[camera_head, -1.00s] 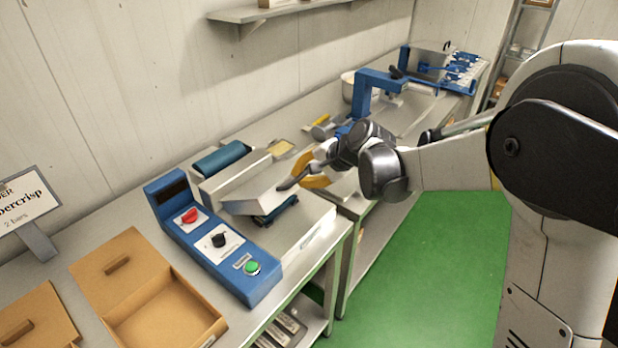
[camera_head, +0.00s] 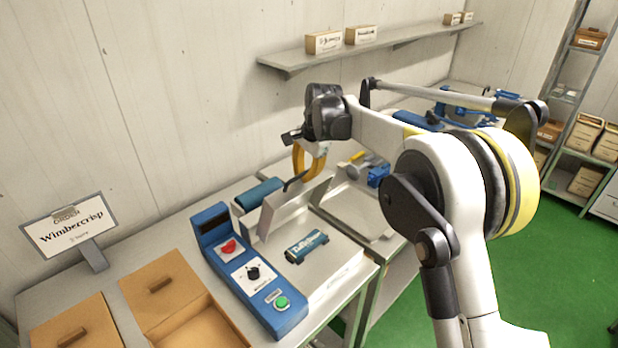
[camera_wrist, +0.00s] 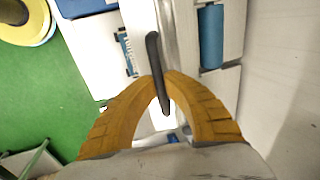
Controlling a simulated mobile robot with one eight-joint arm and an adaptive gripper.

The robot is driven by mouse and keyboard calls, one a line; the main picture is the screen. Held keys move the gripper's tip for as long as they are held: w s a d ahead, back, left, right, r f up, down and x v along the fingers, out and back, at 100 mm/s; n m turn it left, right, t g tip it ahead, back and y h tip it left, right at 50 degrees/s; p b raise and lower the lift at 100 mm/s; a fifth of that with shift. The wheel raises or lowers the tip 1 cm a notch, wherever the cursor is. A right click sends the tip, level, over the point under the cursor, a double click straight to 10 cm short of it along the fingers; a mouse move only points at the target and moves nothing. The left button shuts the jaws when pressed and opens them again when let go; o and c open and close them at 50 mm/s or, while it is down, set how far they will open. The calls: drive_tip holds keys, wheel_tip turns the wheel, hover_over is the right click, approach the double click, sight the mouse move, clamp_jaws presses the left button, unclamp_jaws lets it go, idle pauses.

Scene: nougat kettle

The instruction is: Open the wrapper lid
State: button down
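The wrapper is a machine with a blue control panel (camera_head: 250,272) on the bench. Its pale metal lid (camera_head: 292,207) stands raised, close to upright, and also shows in the wrist view (camera_wrist: 178,30). A dark bar handle (camera_head: 295,180) sticks out from the lid. My gripper (camera_wrist: 163,76) has its yellow curved fingers closed around this handle (camera_wrist: 153,50) near their tips. In the head view my gripper (camera_head: 305,176) is above the lid's top edge. A blue labelled bar (camera_head: 306,246) lies uncovered on the wrapper bed in front of the lid.
A blue roll (camera_head: 259,193) lies behind the lid, near the wall. Wooden boxes (camera_head: 160,280) and an order sign (camera_head: 68,228) stand at left. A wall shelf (camera_head: 370,48) with small boxes is above. Green floor (camera_head: 530,270) is open at right.

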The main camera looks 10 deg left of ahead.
drive_tip(key=shift+w+a, duration=0.1)
idle(0.3)
drive_tip(key=c, duration=1.8)
unclamp_jaws()
drive_tip(key=shift+r, duration=0.15)
drive_tip(key=v, duration=1.2)
